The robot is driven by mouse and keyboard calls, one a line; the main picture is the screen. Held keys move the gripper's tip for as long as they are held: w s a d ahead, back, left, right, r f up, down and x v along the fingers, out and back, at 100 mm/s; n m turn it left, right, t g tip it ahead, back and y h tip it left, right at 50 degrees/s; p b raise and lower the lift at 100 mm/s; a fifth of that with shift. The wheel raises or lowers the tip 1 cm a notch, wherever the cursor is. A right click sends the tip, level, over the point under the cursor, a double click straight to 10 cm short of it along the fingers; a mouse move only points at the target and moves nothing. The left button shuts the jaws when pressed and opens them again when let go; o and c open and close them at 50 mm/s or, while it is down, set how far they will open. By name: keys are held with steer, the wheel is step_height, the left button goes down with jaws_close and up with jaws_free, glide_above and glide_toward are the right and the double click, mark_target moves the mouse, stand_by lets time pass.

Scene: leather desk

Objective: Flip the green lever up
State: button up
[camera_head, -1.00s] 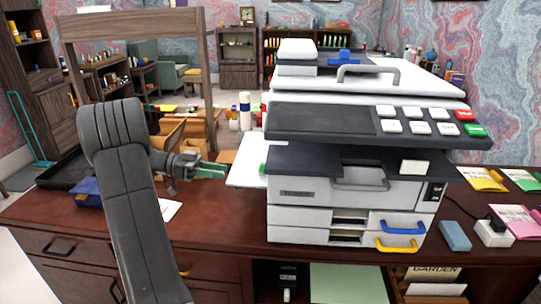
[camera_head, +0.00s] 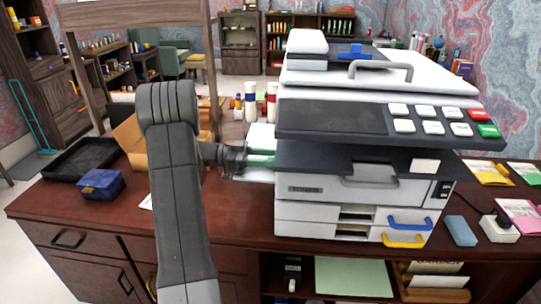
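The white and dark-grey printer (camera_head: 300,187) stands on the desk. My gripper (camera_head: 262,161), with green fingers, is at the printer's left side, over the white side tray (camera_head: 258,175). Its fingertips are close to or touching the printer's side, where the green lever is. I cannot make out the lever apart from the green fingers, so its position and any contact are unclear. The gap between the fingers is too small to tell.
My arm crosses the left half of the desk (camera_head: 105,225). A blue box (camera_head: 101,184) and a black tray (camera_head: 68,166) lie at the left. Bottles (camera_head: 250,100) stand behind the side tray. A blue block (camera_head: 460,231) and a white box (camera_head: 498,229) are right of the printer.

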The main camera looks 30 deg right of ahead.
steer(key=shift+x, duration=0.95)
steer(key=shift+c, duration=0.2)
jaws_close()
